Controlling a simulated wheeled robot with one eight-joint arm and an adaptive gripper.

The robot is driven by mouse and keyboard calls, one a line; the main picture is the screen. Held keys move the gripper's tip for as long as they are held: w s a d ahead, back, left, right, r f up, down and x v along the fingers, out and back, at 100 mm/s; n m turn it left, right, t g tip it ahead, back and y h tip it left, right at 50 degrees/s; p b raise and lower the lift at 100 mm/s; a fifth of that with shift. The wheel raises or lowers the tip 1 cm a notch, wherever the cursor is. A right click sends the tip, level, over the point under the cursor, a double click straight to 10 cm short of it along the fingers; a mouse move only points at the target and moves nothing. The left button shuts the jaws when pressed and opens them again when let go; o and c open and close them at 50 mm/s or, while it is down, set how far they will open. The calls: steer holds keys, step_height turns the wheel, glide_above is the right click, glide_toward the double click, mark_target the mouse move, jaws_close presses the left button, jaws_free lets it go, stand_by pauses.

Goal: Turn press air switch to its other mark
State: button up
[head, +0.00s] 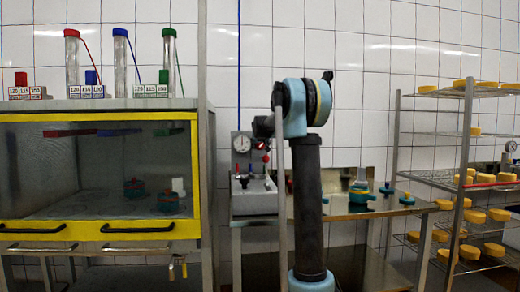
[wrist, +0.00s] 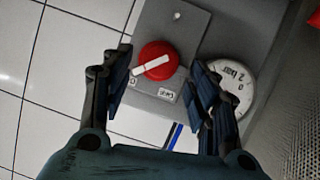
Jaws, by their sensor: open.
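The press air switch (wrist: 158,57) is a round red knob with a white bar across it, on a grey panel (wrist: 187,28) in the wrist view. The bar lies slightly tilted, its left end lower. In the head view my arm hides most of the gripper; a bit of red shows beside the gauge.
A yellow-framed cabinet (head: 100,222) stands left. A rack with yellow cheeses (head: 470,130) stands right. A steel table (head: 375,208) lies between.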

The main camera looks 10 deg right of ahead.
mark_target(260, 145)
steer(key=shift+x, duration=1.95)
steer(key=c, duration=1.1)
